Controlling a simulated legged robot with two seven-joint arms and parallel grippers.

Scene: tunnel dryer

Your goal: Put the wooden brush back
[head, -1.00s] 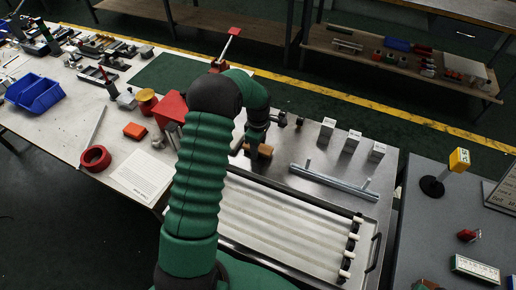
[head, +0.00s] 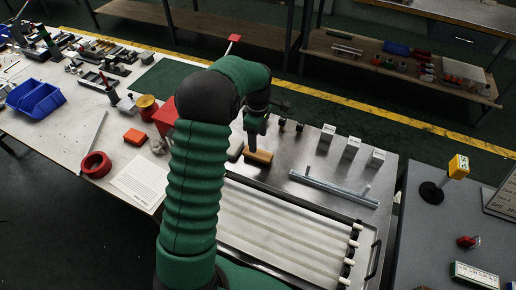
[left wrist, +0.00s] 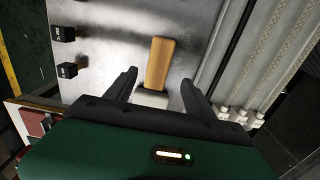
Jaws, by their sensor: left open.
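The wooden brush (head: 262,157) lies on the metal plate (head: 290,160), behind the tray's back-left part. Its wooden handle (left wrist: 159,60) and pale head show in the left wrist view. My left gripper (head: 256,128) is above the brush, pointing down. In the left wrist view its two dark fingers stand apart on either side of the brush, with nothing clamped between them. The gripper is open and looks clear of the brush. My left arm hides part of the bench left of the plate. My right gripper is not in view.
A tray (head: 376,262) with pale strips lies in front. A steel bar (head: 333,187) and several pale labelled blocks (head: 351,145) stand to the right. A red box (head: 164,117) and red tape roll (head: 96,164) are left of my arm.

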